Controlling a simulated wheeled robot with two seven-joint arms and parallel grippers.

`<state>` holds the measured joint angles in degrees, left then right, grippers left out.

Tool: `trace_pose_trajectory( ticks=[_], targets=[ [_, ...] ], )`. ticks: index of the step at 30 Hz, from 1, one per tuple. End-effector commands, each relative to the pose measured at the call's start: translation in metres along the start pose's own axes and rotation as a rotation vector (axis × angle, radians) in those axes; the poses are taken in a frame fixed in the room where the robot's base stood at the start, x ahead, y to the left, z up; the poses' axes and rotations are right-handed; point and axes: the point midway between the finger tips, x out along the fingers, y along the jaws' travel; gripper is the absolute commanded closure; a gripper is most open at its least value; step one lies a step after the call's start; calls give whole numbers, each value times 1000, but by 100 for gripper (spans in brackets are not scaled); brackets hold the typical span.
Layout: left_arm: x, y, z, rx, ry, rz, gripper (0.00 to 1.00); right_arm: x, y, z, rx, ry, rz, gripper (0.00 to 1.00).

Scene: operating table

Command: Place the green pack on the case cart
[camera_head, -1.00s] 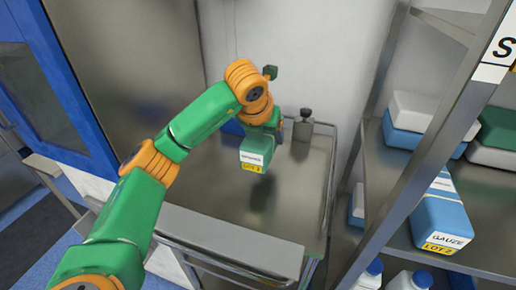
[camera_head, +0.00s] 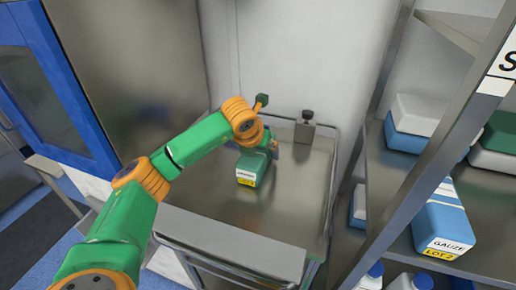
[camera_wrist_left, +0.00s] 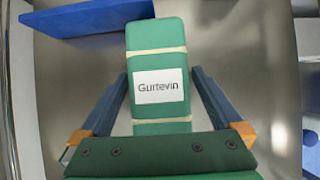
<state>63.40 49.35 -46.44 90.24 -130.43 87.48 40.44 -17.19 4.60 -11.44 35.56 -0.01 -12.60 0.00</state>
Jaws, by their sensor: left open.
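The green pack (camera_head: 253,168), with a white label and a yellow lot tag, appears to rest on the steel top of the case cart (camera_head: 290,205). In the left wrist view the pack (camera_wrist_left: 158,45) lies lengthwise with pale bands and a white label. My left gripper (camera_head: 268,150) is at the pack's far end. In the wrist view its two dark fingers (camera_wrist_left: 157,78) stand open on either side of the pack, with gaps visible. The pack's far end is partly hidden by the gripper in the head view. My right gripper is not in view.
A grey metal canister (camera_head: 304,127) with a dark knob stands at the cart's back. A shelf rack on the right holds a blue gauze pack (camera_head: 443,222) and other packs. A blue flat object (camera_wrist_left: 88,18) shows in the wrist view. The cart's front and right are clear.

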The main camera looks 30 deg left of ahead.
Motion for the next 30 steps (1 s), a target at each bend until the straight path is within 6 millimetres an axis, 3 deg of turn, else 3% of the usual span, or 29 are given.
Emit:
trace_pose_trajectory(
  ticks=[9, 13, 18, 30],
  targets=[
    [-80, 0, 1, 1, -9, -2, 0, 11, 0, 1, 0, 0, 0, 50],
    [-105, 0, 1, 1, -6, -2, 0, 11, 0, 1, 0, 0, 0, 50],
    [-117, 0, 0, 0, -1, 0, 0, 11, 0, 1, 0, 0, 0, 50],
    [-117, 0, 0, 0, -1, 0, 0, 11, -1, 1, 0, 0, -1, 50]
  ],
)
